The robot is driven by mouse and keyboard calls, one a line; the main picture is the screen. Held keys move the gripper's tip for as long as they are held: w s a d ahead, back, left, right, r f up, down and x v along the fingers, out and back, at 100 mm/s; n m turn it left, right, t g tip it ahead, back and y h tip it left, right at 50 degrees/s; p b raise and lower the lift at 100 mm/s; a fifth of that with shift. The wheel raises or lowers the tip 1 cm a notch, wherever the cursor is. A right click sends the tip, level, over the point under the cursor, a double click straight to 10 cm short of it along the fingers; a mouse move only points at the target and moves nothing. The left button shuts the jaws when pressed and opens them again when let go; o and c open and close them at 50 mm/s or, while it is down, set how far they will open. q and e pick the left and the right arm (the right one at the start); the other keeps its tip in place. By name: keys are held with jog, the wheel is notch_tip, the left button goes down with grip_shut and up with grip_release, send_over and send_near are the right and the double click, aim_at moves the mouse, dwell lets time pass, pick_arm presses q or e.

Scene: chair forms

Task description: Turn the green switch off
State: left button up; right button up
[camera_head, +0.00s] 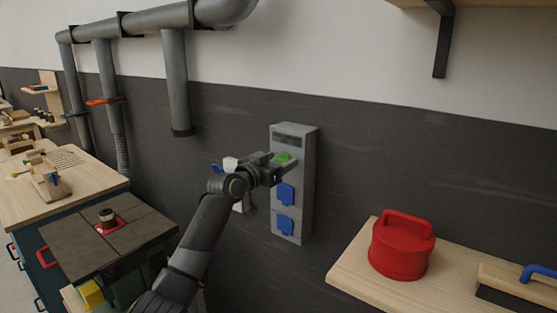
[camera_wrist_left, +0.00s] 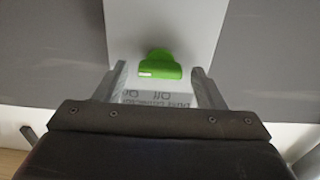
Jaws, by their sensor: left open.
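The green switch (camera_head: 283,157) is on the upper front of a grey wall box (camera_head: 307,185). In the left wrist view the green switch (camera_wrist_left: 159,66) shows as a rounded green knob on a pale panel. My left gripper (camera_head: 286,168) is at the switch, and its fingers cover part of the box front. In the left wrist view the gripper (camera_wrist_left: 160,82) is open, with one finger on each side of the switch and gaps between. I cannot tell whether either finger touches it. My right gripper is not in view.
Blue socket covers (camera_head: 285,194) sit below the switch on the box. A wooden bench (camera_head: 350,270) with a red container (camera_head: 402,248) stands at the right. A dark-topped machine table (camera_head: 70,235) is at the left. Grey pipes (camera_head: 178,85) run along the wall above.

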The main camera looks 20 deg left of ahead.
pick_arm(q)
jog(key=shift+w, duration=0.1)
jog(key=shift+c, duration=0.2)
jog(key=c, duration=0.9)
jog(key=shift+c, duration=0.2)
jog(key=shift+n, duration=0.3)
jog(key=n+p, duration=0.2)
jog(key=n, duration=0.1)
jog(key=shift+r, duration=0.1)
jog(key=n+p, duration=0.3)
jog(key=n, duration=0.3)
jog(key=shift+a+p, duration=0.1)
jog(key=shift+p, duration=0.3)
jog(key=n+p, duration=0.2)
jog(key=n, duration=0.2)
jog(key=shift+f+p, duration=0.2)
jog(key=shift+p, duration=0.15)
jog(key=shift+f+n+p, duration=0.15)
jog(key=shift+n+p, duration=0.85)
jog(key=shift+n, duration=1.1)
